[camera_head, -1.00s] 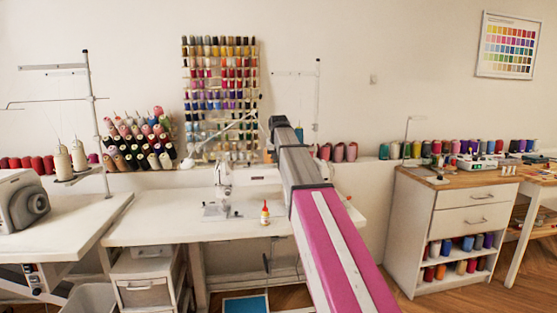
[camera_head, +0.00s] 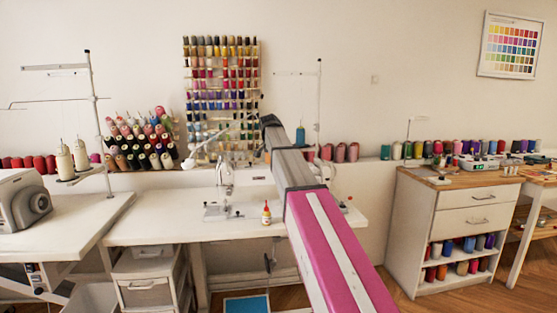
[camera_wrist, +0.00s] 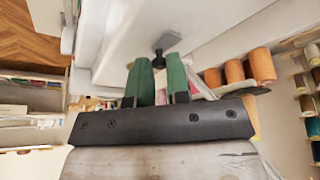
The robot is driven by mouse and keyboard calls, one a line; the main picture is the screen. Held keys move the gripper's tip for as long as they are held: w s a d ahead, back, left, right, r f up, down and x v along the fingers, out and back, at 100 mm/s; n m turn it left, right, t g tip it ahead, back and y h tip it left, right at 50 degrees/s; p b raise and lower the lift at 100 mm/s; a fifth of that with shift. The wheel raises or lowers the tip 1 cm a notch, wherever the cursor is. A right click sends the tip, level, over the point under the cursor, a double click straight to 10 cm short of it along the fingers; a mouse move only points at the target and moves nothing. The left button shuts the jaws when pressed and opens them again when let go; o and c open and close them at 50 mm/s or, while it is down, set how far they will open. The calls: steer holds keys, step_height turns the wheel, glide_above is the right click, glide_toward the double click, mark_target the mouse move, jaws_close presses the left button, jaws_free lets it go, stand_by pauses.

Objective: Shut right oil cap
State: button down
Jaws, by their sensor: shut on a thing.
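In the wrist view, my gripper (camera_wrist: 158,66) has two green fingers pointing at a white machine body (camera_wrist: 205,22). A small dark knob (camera_wrist: 158,58), which looks like the oil cap, sits between the fingertips, and the fingers are closed on it. A grey square patch (camera_wrist: 169,40) lies on the white surface just beyond it. I cannot tell whether the cap is fully seated. In the head view, the white sewing machine (camera_head: 225,185) stands on the table behind my arm. My gripper and the cap are hidden there.
A small red-topped bottle (camera_head: 266,213) stands on the white table (camera_head: 150,226), left of my arm. A thread rack (camera_head: 222,90) hangs behind. Orange spools (camera_wrist: 262,66) show right of my fingers in the wrist view. A wooden-topped cabinet (camera_head: 450,220) stands at right.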

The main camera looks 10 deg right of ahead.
stand_by(0.4)
steer(key=c, duration=1.1)
jaws_free()
steer(key=v, duration=1)
steer(key=shift+r, duration=0.4)
steer(key=shift+s+a, duration=0.15)
steer(key=shift+s, duration=0.05)
